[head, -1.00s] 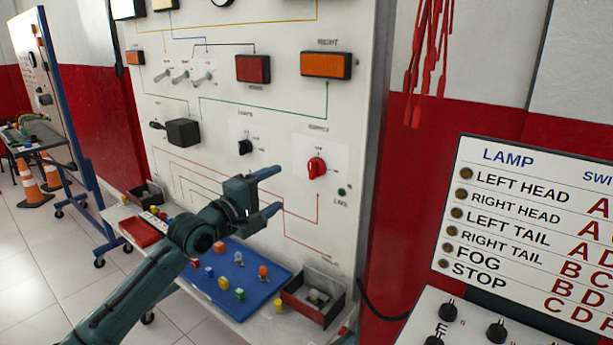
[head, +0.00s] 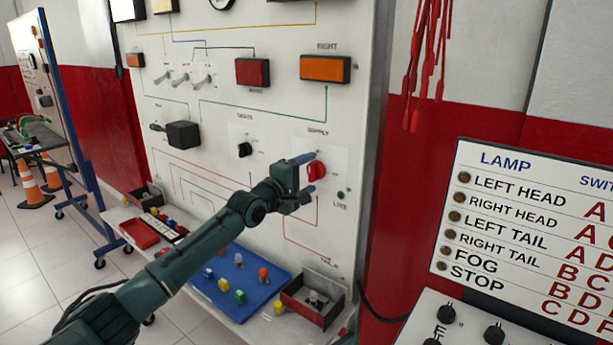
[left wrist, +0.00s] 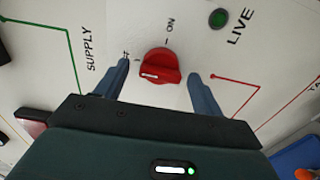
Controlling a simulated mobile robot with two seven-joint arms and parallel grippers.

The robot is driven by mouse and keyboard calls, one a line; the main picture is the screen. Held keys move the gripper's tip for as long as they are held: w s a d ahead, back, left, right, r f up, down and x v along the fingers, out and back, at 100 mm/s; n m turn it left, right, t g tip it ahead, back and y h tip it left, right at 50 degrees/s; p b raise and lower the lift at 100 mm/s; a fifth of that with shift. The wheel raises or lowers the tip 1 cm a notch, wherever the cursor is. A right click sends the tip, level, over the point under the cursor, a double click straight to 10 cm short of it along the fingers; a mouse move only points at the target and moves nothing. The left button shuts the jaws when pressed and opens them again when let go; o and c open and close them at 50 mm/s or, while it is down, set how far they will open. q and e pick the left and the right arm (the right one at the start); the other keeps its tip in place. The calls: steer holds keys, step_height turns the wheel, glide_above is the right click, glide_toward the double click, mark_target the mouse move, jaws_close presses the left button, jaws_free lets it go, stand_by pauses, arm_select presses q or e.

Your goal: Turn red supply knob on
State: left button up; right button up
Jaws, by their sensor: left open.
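The red supply knob (head: 316,172) is on the white panel, under the word SUPPLY. In the left wrist view the knob (left wrist: 160,66) lies between the two blue fingertips, with clear gaps on both sides. Its pale pointer mark faces the lower left, away from the ON label (left wrist: 170,30). My left gripper (head: 306,174) is open in front of the knob; it also shows in the left wrist view (left wrist: 158,70). I cannot tell how deep the fingers reach around the knob. My right gripper is not in view.
The dark green LIVE lamp (left wrist: 218,18) is beside the knob. A black lights knob (head: 244,150) is to the left on the panel. A blue mat (head: 225,262) with several small coloured parts lies on the shelf below. A lamp chart (head: 540,220) stands at the right.

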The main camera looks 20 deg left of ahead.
arm_select(q)
steer(key=shift+c, duration=0.3)
steer(key=c, duration=0.9)
steer(key=shift+f+m, duration=0.1)
steer(key=shift+m, duration=0.2)
steer(key=m+b, duration=0.1)
steer(key=m, duration=1.2)
steer(key=shift+m+p, duration=0.65)
steer(key=shift+m, duration=1.45)
